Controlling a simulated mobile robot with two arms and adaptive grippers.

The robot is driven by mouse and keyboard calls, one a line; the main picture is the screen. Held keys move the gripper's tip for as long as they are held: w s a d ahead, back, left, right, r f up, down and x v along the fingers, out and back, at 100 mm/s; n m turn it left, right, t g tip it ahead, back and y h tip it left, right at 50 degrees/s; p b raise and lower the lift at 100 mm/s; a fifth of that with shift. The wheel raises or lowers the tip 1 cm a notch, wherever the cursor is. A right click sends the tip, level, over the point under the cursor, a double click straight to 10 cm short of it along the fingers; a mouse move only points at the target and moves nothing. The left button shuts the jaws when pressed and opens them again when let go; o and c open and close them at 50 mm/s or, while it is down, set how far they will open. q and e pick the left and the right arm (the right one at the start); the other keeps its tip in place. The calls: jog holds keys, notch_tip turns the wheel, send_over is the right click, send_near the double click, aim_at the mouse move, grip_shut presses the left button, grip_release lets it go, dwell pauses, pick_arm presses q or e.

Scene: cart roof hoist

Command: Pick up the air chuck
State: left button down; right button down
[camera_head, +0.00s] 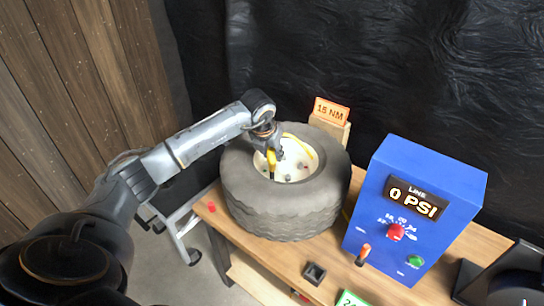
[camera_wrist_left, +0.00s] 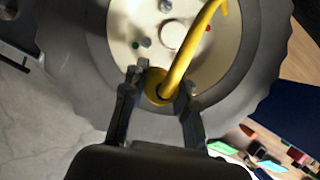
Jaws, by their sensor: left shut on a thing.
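The yellow air chuck (camera_head: 271,158) is over the pale wheel hub (camera_head: 294,168) of the black tire (camera_head: 285,212). My left gripper (camera_head: 268,143) reaches in from the left above the hub and is shut on the chuck. In the left wrist view my left gripper (camera_wrist_left: 160,82) has a finger on each side of the chuck (camera_wrist_left: 154,88). A yellow hose (camera_wrist_left: 190,45) curves up from it across the hub. I cannot tell whether the chuck touches the hub. My right gripper is not in view.
The tire lies flat on a wooden bench (camera_head: 326,262). A blue box (camera_head: 412,205) reading "0 PSI" stands at the right. A "15 NM" sign (camera_head: 331,110) stands behind the tire. A small black square holder (camera_head: 314,273) and a green card (camera_head: 350,299) are in front.

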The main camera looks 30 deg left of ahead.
pick_arm(q)
jog(key=shift+r, duration=0.1)
jog(key=shift+w+a+r+b, duration=0.1)
jog(key=shift+w+r+b, duration=0.1)
jog(key=shift+r+b, duration=0.25)
jog(key=b+v, duration=0.1)
jog(key=v, duration=0.1)
jog(key=shift+r, duration=0.4)
jog(key=s+a+r+b, duration=0.2)
jog(key=s+r+b, duration=0.3)
jog(key=s+r, duration=0.4)
jog(key=s, duration=0.4)
jog(key=shift+s+r, duration=0.2)
